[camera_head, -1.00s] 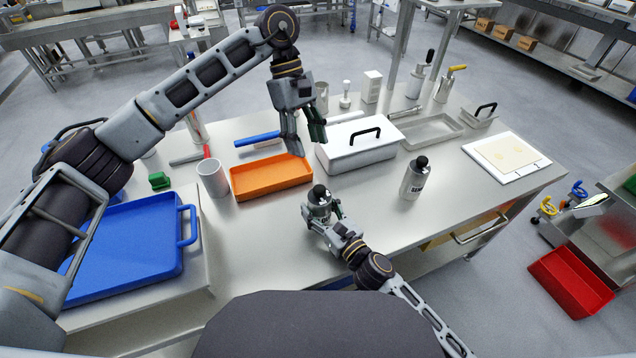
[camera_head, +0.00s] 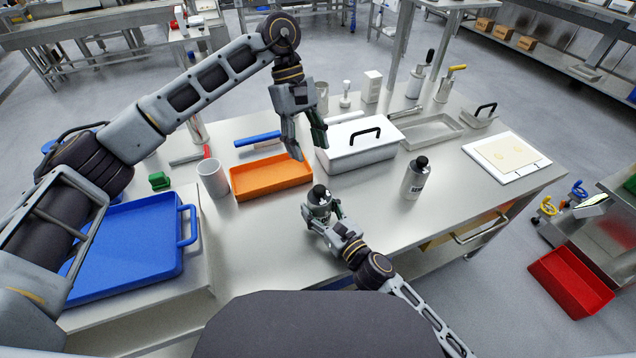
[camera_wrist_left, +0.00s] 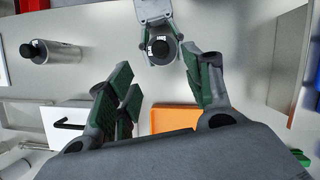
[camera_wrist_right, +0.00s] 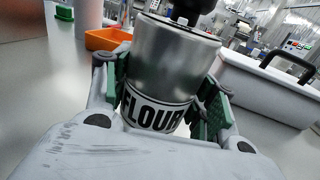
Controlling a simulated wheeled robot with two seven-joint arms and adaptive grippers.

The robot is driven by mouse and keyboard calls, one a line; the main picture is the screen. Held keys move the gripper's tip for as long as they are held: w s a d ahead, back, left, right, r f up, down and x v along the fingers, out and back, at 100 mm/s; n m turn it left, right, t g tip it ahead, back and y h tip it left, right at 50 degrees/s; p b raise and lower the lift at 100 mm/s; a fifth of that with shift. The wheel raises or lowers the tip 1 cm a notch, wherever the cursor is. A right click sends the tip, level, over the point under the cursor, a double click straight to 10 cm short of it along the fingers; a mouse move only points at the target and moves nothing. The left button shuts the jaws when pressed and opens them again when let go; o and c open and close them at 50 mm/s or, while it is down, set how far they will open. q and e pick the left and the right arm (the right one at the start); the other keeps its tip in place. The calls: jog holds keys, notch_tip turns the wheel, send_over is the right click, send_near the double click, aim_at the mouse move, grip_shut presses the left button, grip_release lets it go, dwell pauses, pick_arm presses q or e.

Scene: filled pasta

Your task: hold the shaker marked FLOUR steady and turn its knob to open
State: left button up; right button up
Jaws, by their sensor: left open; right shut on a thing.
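The shaker marked FLOUR is a metal cylinder with a black knob on top. It stands upright at the table's front in the head view (camera_head: 320,203), and its label reads clearly in the right wrist view (camera_wrist_right: 165,65). My right gripper (camera_head: 322,212) is shut on its body, one green-padded finger on each side. The black knob (camera_wrist_right: 191,8) is partly cut off at the top of that view. My left gripper (camera_head: 308,150) is open and empty, pointing down above and behind the shaker. In the left wrist view the knob (camera_wrist_left: 161,48) lies beyond the left gripper's open fingers.
A second black-capped shaker (camera_head: 415,180) stands to the right. The orange tray (camera_head: 270,196) and the white lidded box (camera_head: 352,160) lie behind the FLOUR shaker. The tabletop between the two shakers is clear.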

aim_at(319, 188)
pick_arm(q)
jog(key=shift+x, duration=5.45)
jog(key=c, duration=1)
